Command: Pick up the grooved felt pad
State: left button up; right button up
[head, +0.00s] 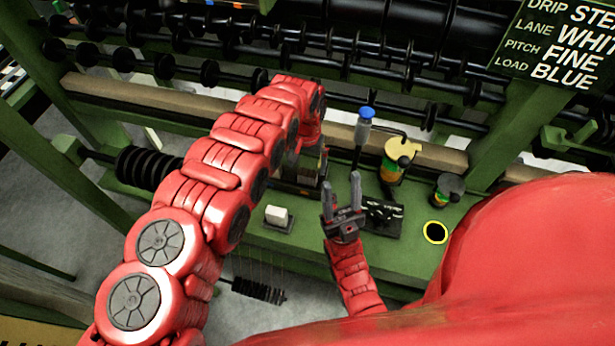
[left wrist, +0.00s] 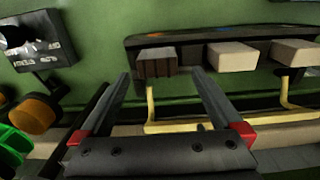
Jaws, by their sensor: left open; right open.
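The grooved felt pad (left wrist: 157,64) shows in the left wrist view as a dark brown block with upright grooves, in a dark tray (left wrist: 180,38). Two plain pale pads stand in the same row to its right, a near one (left wrist: 230,56) and a far one (left wrist: 297,52). My left gripper (left wrist: 161,73) is open and empty, with the grooved pad seen between its fingertips; the remaining gap is hard to judge. In the head view my left arm hides much of that spot. My right gripper (head: 342,192) is open and empty, fingers up, over the green bench.
On the green bench (head: 300,243) are a pale block (head: 277,214), a blue-capped tool (head: 365,125), a yellow-topped container (head: 395,160), a dark-lidded jar (head: 448,187) and a black plate (head: 383,217). A yellow-rimmed hole (head: 435,232) is at right. Rows of black rollers run behind.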

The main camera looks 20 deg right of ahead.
aim_at(308, 172)
pick_arm(q)
jog(key=f, duration=0.3)
jog(key=shift+s+p, duration=0.35)
jog(key=shift+d+f, duration=0.1)
jog(key=shift+f, duration=0.3)
jog(key=shift+w+f+b, duration=0.1)
jog(key=shift+f+b, duration=0.3)
jog(key=shift+f, duration=0.05)
jog(key=c, duration=1.4)
jog(key=shift+o, duration=0.2)
jog(key=shift+r, duration=0.25)
